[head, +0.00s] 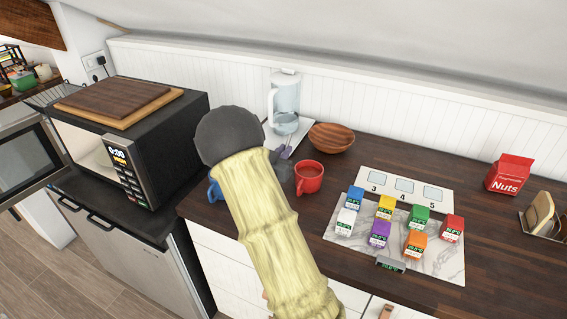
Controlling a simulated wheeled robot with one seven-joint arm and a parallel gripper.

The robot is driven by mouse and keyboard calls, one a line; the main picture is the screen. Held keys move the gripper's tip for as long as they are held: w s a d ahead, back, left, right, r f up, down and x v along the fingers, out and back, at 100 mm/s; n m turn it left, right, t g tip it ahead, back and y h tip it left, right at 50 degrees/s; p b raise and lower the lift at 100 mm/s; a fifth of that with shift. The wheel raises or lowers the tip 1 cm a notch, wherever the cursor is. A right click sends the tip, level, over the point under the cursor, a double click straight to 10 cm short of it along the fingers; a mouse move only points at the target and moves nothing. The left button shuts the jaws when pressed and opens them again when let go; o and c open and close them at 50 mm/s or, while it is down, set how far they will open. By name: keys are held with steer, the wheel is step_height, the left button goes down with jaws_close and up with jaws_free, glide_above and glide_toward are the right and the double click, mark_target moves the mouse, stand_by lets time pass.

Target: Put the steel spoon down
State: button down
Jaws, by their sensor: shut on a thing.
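My gripper (283,168) is partly hidden behind my own forearm, over the dark wooden counter (335,160) and just left of the red mug (309,178). It is shut on a thin grey piece, the steel spoon (287,152), which shows only as a small sliver at its tip. The rest of the spoon is too small or hidden to make out. I cannot tell whether it touches the counter.
A blue mug (214,190) is half hidden by my arm. Small coloured boxes sit on a marble board (447,262), below a numbered card (405,187). Bare counter lies right, before the nuts packet (509,174).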

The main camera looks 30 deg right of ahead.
steer(key=shift+f+p, duration=0.3)
steer(key=shift+f, duration=1.75)
steer(key=shift+f, duration=0.15)
steer(key=c, duration=1.5)
jaws_free()
steer(key=b+v, duration=0.3)
steer(key=v, duration=0.9)
